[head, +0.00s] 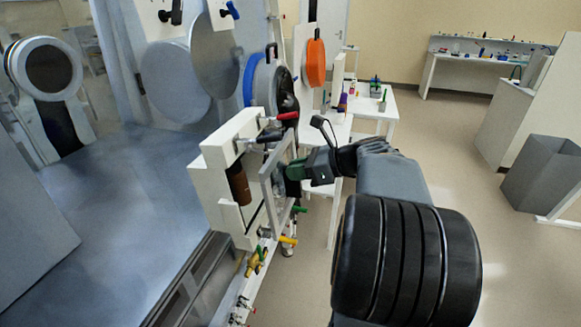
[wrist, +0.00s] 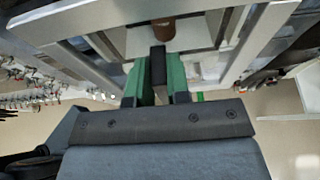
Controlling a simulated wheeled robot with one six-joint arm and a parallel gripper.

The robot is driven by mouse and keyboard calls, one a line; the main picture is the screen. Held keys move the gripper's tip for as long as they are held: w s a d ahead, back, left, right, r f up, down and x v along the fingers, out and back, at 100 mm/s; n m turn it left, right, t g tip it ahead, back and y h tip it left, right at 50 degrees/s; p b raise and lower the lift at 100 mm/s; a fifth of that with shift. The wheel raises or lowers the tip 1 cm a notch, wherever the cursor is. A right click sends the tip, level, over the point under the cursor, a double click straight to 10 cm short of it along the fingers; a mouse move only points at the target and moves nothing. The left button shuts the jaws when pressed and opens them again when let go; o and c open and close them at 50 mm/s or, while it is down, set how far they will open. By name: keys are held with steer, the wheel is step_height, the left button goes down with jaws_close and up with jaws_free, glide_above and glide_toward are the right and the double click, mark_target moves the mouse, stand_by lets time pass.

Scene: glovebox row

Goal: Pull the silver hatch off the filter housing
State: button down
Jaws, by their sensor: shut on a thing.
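The silver hatch (head: 272,160) is a flat frame-like panel in front of the white filter housing (head: 213,180). A gap shows between hatch and housing on the left, and the brown cylindrical filter (head: 238,184) is visible inside. My gripper (head: 294,171) is on the outer side of the hatch, its green fingers shut on the hatch's dark handle. In the wrist view the black handle (wrist: 158,66) is between the green fingers. The silver frame (wrist: 95,18) and the brown filter (wrist: 164,30) show beyond it. The hatch's far edge is partly hidden.
Red (head: 287,116) and black levers stick out at the housing's top. Green and yellow-handled (head: 288,240) valves project below. A glovebox wall with round ports is behind. A white table (head: 385,105) stands beyond; floor to the right (head: 440,165) is clear up to a grey bin (head: 540,175).

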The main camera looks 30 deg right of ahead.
steer(key=shift+s+d+r+p, duration=0.15)
steer(key=shift+s+d+p, duration=0.2)
steer(key=shift+s+d, duration=0.4)
steer(key=shift+s+d+r+p, duration=0.15)
steer(key=shift+s+d+p, duration=0.15)
steer(key=shift+s+d, duration=0.4)
